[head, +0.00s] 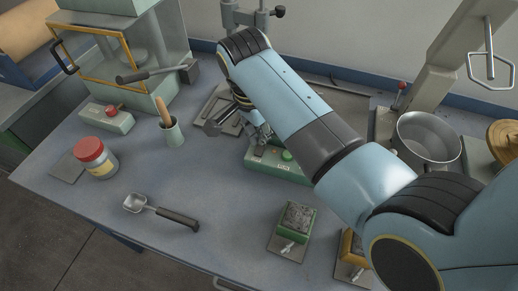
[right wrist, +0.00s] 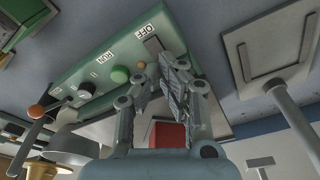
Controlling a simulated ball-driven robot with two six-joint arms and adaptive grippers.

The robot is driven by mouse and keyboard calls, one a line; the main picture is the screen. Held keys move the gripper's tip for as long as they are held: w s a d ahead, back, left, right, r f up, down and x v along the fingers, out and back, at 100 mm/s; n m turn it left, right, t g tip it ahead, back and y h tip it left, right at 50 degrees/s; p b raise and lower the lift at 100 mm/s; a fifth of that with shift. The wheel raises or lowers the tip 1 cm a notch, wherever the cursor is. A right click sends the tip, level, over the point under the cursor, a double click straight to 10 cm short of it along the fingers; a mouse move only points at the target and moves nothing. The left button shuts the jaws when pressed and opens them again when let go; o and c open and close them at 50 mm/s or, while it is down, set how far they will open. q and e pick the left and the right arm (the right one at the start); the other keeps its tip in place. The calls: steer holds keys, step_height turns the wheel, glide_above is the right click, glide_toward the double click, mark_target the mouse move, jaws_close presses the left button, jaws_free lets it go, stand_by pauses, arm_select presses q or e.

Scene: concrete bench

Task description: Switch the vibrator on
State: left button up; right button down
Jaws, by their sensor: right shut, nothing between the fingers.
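A green control box (head: 262,172) stands under my right arm at mid-bench; my arm hides its right part. In the right wrist view, the same control box (right wrist: 100,60) carries OFF and RUN labels, a green button (right wrist: 120,74) beside RUN, a dark knob (right wrist: 86,90) and a brownish-orange button (right wrist: 152,45) by OFF. My right gripper (head: 262,136) is shut and empty, just behind the box in the head view. In the right wrist view the gripper (right wrist: 157,72) has its fingertips close to the OFF end, right of the green button; I cannot tell if they touch.
Green mould (head: 294,222) sits in front, metal bowl (head: 427,140) right.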

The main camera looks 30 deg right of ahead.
mark_target(260, 148)
stand_by(0.7)
steer(key=shift+f+b, duration=0.6)
steer(key=shift+f, duration=0.6)
stand_by(0.4)
step_height(260, 148, up, 7)
steer(key=p, duration=0.8)
steer(key=shift+r, duration=0.1)
stand_by(0.5)
